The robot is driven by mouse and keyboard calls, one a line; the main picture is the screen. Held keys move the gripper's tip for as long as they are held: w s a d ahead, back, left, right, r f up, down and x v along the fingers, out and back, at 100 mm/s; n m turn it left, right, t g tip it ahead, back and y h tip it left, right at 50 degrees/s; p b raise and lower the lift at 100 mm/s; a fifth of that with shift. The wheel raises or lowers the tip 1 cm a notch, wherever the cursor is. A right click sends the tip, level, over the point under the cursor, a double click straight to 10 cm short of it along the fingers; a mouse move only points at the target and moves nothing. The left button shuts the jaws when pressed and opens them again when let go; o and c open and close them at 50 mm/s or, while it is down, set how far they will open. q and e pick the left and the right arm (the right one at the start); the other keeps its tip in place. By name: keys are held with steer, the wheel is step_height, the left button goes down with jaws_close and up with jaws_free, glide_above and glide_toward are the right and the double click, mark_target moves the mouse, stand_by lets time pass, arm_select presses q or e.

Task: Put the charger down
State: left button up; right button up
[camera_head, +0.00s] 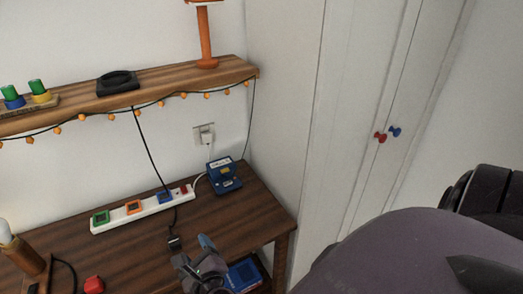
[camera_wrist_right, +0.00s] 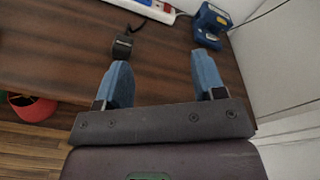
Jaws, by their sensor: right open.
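A small black charger plug (camera_head: 175,242) on a black cable rests on the wooden table (camera_head: 258,207). In the right wrist view the charger (camera_wrist_right: 122,45) lies on the tabletop just beyond the left fingertip. My right gripper (camera_head: 194,252) is over the front part of the table, with its blue fingers spread. In the wrist view the right gripper (camera_wrist_right: 162,62) has only bare tabletop between its fingers. The charger is outside the jaws; whether the finger touches it is unclear. My left gripper is in neither view.
A white power strip (camera_head: 118,215) with coloured sockets lies behind the charger, beside a blue box (camera_head: 224,177). The cable runs up to a black pad (camera_head: 118,82) on the shelf (camera_head: 160,80). A red object (camera_head: 94,285) is at front left. A white cabinet (camera_head: 345,120) stands at right.

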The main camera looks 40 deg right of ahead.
steer(key=s+d+f+n+g+y, duration=0.1)
steer(key=s+d+f+n, duration=0.2)
steer(key=n, duration=0.8)
steer(key=s+d+f+n+g+y, duration=0.2)
steer(key=s+n, duration=0.4)
steer(key=n, duration=0.5)
steer(key=s+d+f+n+g+y, duration=0.1)
steer(key=s+d+f+n, duration=0.3)
steer(key=n, duration=0.7)
steer(key=shift+s+d+f+n, duration=0.3)
steer(key=shift+s+d+n, duration=0.1)
steer(key=shift+s, duration=0.2)
